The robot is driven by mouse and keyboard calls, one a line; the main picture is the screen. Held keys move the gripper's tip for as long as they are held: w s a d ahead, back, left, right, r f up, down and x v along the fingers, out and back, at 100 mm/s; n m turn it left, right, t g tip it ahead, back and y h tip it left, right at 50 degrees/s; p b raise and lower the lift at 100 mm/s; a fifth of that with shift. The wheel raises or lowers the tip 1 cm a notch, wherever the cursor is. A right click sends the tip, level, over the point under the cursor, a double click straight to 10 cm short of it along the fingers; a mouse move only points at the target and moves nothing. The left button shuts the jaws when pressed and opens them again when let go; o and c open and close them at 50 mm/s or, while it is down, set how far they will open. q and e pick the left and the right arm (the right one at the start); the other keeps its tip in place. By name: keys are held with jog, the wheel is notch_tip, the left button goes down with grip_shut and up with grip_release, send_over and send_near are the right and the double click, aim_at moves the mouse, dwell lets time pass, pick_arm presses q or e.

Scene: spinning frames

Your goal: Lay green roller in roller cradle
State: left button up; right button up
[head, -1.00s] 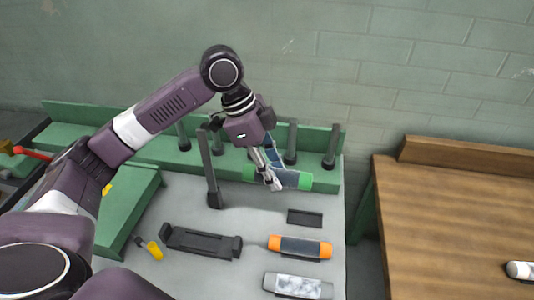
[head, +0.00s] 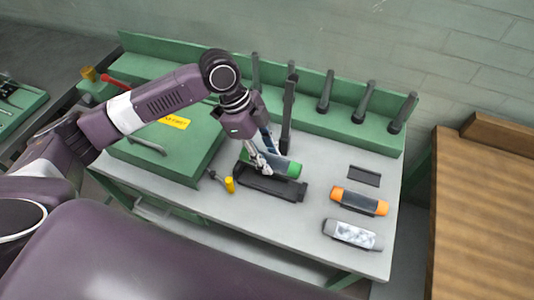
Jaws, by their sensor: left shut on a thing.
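The green roller (head: 292,168) is dark in its middle with green ends. My left gripper (head: 266,171) is shut on it near its middle and covers part of it. The roller lies roughly lengthwise along the black roller cradle (head: 275,188), at its rear edge in the head view. It overlaps the cradle's back in the picture; I cannot tell whether they touch. The cradle is a long black holder with raised ends, on the grey bench top. My right gripper is not in view.
An orange-ended roller (head: 359,200) and a grey-white roller (head: 352,234) lie to the right, near a flat black holder (head: 364,175). Black posts (head: 326,92) stand behind. A yellow-handled tool (head: 229,184) lies left of the cradle, beside a green case (head: 170,150).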

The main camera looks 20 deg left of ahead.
pick_arm(q)
notch_tip(320, 180, down, 2)
jog(key=shift+a+b, duration=0.15)
jog(key=shift+b, duration=0.75)
notch_tip(320, 180, down, 2)
jog(key=shift+b, duration=1.15)
jog(key=shift+f, duration=0.15)
jog(key=shift+f+b, duration=0.35)
jog(key=shift+f, duration=1.7)
jog(key=shift+f, duration=0.25)
jog(key=o, duration=1.4)
jog(key=shift+c, duration=0.2)
